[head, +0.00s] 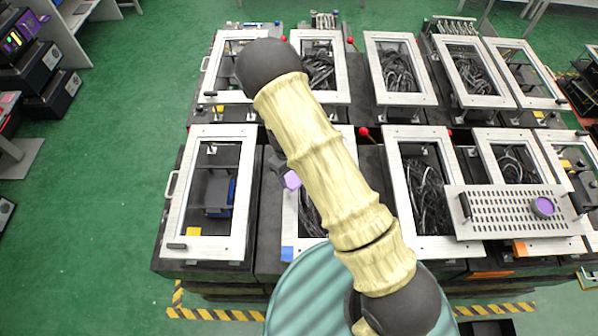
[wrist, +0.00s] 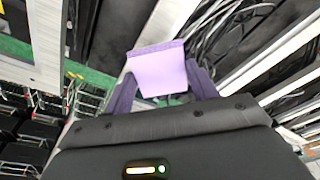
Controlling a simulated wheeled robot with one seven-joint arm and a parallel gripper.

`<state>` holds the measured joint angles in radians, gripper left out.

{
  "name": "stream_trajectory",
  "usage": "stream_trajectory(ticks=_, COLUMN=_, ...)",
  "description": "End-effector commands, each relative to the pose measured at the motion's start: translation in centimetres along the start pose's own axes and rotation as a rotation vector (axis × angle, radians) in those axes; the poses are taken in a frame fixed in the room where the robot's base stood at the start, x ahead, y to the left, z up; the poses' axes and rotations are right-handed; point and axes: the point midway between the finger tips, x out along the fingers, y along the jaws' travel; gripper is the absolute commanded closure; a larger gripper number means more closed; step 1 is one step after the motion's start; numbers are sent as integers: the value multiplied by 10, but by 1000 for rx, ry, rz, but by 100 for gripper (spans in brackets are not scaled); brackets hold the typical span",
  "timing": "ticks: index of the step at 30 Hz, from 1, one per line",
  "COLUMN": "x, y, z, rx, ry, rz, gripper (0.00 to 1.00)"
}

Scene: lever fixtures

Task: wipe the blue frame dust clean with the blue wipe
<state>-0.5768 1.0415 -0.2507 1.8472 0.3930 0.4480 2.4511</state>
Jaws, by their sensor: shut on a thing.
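My gripper (wrist: 160,88) is shut on a lilac-purple block (wrist: 160,72), which sits between its two dark purple fingers. In the head view a small part of the purple block (head: 291,180) shows beside my arm, over the second front frame; my arm hides most of the gripper there. A small blue patch (head: 287,253) lies at the lower left corner of that white frame (head: 289,215). The block looks purple rather than blue, and I see no separate blue wipe.
Several white-framed fixtures stand in two rows, some full of black cables. A perforated plate (head: 500,225) with a purple disc (head: 543,206) lies across the right front frames. A blue item (head: 231,192) sits inside the left front fixture. Green floor (head: 90,220) is clear at left.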

Motion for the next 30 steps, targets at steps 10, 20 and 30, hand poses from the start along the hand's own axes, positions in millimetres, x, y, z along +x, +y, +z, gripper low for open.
stream_trajectory(ticks=10, x=0, y=-1, z=0, rx=-5, ry=3, rz=-1, gripper=60)
stream_trajectory(ticks=20, x=-1, y=-27, z=2, rx=-300, ry=1, rz=-51, gripper=60)
stream_trajectory(ticks=30, x=-8, y=-72, z=-4, rx=-833, ry=1, rz=-136, gripper=60)
